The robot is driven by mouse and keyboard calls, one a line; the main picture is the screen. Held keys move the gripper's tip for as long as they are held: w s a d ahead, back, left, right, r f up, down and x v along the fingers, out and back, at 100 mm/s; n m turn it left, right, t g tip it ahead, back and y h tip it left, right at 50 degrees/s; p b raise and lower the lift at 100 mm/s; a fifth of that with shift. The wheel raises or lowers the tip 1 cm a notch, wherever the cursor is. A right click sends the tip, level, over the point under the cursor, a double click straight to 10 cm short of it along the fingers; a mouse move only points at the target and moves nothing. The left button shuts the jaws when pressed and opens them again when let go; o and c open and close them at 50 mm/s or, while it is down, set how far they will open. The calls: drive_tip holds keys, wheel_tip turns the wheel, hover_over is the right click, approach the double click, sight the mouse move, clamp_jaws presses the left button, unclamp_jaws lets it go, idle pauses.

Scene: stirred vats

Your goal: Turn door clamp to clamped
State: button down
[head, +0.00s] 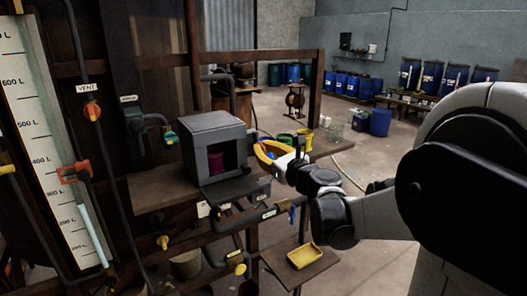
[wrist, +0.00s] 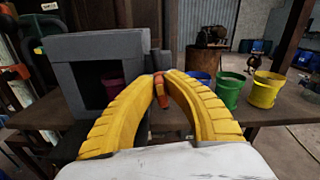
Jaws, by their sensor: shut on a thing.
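The grey box (head: 210,130) stands on a wooden shelf with its front opening showing; it also fills the left of the wrist view (wrist: 95,47). A dark red cup (head: 216,163) is inside it. A dark flap (head: 232,190) lies out below the opening. An orange handle (wrist: 160,92), which looks like the door clamp, is beside the box's right side. My gripper (wrist: 160,76) has its yellow fingertips closed around this handle. In the head view my gripper (head: 258,147) is at the box's right side, and the handle cannot be made out there.
Blue, green (wrist: 229,90) and yellow (wrist: 265,90) buckets stand on the shelf right of my gripper. Pipes and valves run below and left of the box. A yellow tray (head: 305,256) sits on a lower board. The floor behind is open, with blue drums along the wall.

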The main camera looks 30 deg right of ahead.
drive_tip(key=n+b, duration=0.1)
drive_tip(key=n, duration=0.1)
drive_tip(key=n+b, duration=0.1)
drive_tip(key=n, duration=0.1)
drive_tip(key=shift+a+f+n, duration=0.15)
drive_tip(key=shift+a+n, duration=0.05)
drive_tip(key=shift+n, duration=0.1)
drive_tip(key=n+b, duration=0.1)
drive_tip(key=n, duration=0.2)
drive_tip(key=shift+a+f+n, duration=0.1)
drive_tip(key=shift+n, duration=0.2)
drive_tip(key=shift+a+f+n+b, duration=0.15)
drive_tip(key=shift+n+b, duration=0.55)
drive_tip(key=shift+n, duration=1.2)
drive_tip(key=shift+d+f+n+b, duration=0.1)
drive_tip(key=shift+n+b, duration=0.55)
drive_tip(key=shift+n, duration=1.55)
drive_tip(key=c, duration=1.4)
unclamp_jaws()
drive_tip(key=shift+c, duration=0.2)
